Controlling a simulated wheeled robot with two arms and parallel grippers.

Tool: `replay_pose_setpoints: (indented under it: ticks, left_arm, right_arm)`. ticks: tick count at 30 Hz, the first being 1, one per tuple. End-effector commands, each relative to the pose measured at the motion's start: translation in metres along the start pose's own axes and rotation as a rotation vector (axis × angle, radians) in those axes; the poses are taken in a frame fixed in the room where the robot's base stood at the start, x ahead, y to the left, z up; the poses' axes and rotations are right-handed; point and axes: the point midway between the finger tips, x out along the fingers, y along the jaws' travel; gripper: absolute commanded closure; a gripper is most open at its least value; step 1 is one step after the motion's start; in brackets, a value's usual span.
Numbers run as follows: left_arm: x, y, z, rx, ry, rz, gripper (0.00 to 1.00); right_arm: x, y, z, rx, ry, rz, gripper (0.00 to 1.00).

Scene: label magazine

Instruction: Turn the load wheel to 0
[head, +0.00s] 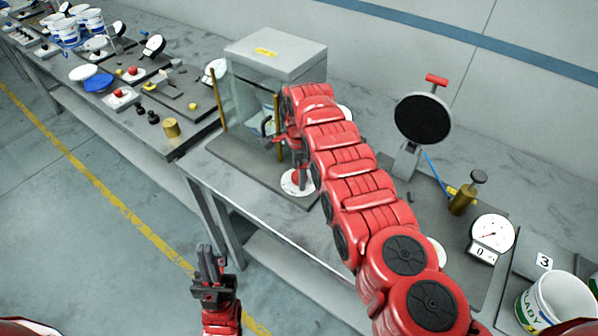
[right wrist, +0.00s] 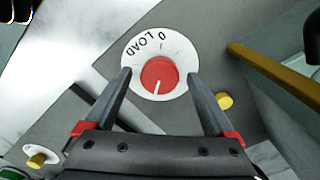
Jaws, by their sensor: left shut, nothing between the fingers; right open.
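The load wheel (right wrist: 159,76) is a red round knob on a white disc (right wrist: 184,52) marked LOAD and 0. Its white pointer line points down in the right wrist view, roughly opposite the 0 at the top. In the head view the wheel (head: 297,178) sits at the front of the glass-sided cabinet, partly hidden by my right arm. My right gripper (right wrist: 159,74) is open, with its fingers on either side of the knob; I cannot tell whether they touch it. My left gripper (head: 208,255) is shut and empty, low beside the bench.
The grey-topped cabinet (head: 275,52) stands behind the wheel, with a brass post (right wrist: 285,72) close by. Yellow knobs (right wrist: 224,101) lie near the disc. A dial gauge (head: 492,233), brass pump (head: 467,193) and white bucket (head: 556,303) stand to the right. The floor at left is clear.

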Motion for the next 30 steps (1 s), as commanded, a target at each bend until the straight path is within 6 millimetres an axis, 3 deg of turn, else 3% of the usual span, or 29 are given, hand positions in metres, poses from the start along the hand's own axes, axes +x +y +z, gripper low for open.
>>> replay_pose_setpoints:
  ticks: [2, 15, 30]
  left_arm:
    - [0.0001, 0.0000, 0.0000, 0.000, 0.000, 0.000, 1.00]
    - [0.0001, 0.0000, 0.0000, 0.000, 0.000, 0.000, 1.00]
    - [-0.0037, 0.0002, 0.0006, 0.000, 0.000, 0.000, 1.00]
  right_arm:
    - [-0.0003, -0.0001, 0.0001, 0.000, 0.000, 0.000, 0.18]
    - [-0.0003, -0.0001, 0.0003, 0.000, 0.000, 0.000, 0.97]
    - [0.0007, -0.0007, 0.0001, -0.145, 0.000, -0.003, 0.97]
